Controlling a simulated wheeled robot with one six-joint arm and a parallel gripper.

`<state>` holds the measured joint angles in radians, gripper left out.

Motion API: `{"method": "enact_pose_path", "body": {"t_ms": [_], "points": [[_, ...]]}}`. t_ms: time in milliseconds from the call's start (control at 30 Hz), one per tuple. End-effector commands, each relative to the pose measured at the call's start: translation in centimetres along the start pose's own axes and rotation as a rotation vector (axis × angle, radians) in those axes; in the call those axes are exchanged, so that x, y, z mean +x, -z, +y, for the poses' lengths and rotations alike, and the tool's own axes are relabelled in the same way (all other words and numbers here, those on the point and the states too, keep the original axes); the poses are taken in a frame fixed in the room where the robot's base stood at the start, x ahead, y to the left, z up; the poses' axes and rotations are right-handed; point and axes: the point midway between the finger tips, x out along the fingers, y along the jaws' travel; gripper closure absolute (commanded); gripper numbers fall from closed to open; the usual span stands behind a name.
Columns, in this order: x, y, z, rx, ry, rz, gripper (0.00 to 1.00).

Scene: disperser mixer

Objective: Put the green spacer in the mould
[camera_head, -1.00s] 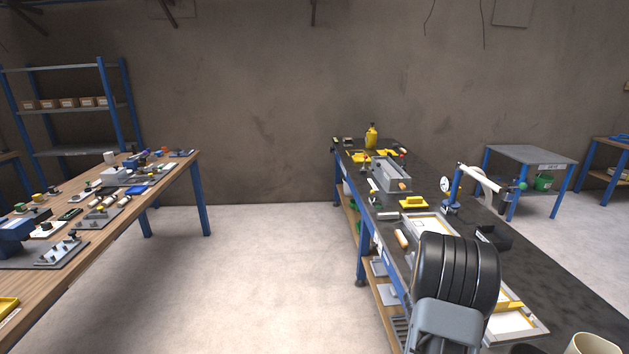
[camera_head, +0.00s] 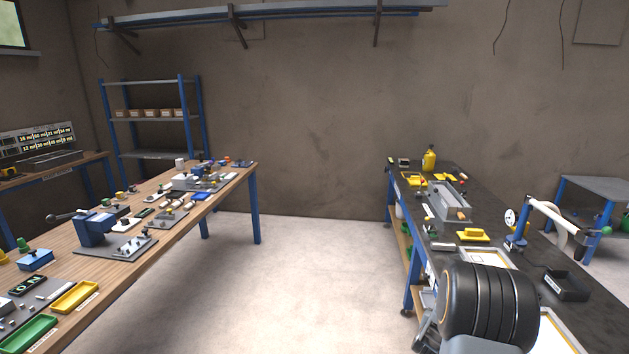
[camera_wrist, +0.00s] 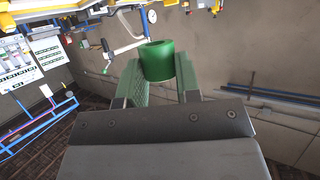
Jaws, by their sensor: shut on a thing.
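In the wrist view my gripper (camera_wrist: 158,72) is shut on the green spacer (camera_wrist: 157,58), a short green cylinder with an open, hollow top. It sits between the two finger ends and sticks out past them. Neither the gripper nor the held spacer shows in the head view. I cannot tell for certain which thing is the mould. A long grey open-topped trough (camera_head: 447,203) stands on the dark bench at the right in the head view, apart from my arm.
The dark bench (camera_head: 549,274) at right holds a lever press (camera_head: 545,215), a black tray (camera_head: 566,285) and a yellow bottle (camera_head: 429,160). The wooden bench (camera_head: 167,255) at left is crowded, with a yellow tray (camera_head: 75,297) and a green tray (camera_head: 28,335). Clear floor (camera_head: 295,270) lies between.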

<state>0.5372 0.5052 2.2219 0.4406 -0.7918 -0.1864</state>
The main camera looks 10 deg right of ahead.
Motion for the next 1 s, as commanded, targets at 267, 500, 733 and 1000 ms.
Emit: {"method": "enact_pose_path", "body": {"t_ms": [267,500,733,1000], "points": [[-4.6,-9.0,-13.9,-0.184,0.439,-0.005,0.91],[-9.6,-15.5,-20.6,-0.285,0.686,-0.003,0.91],[-12.4,-18.8,-23.5,-0.325,0.782,-0.001,0.91],[-13.3,-19.3,-24.3,-0.336,0.808,0.001,0.91]]}}
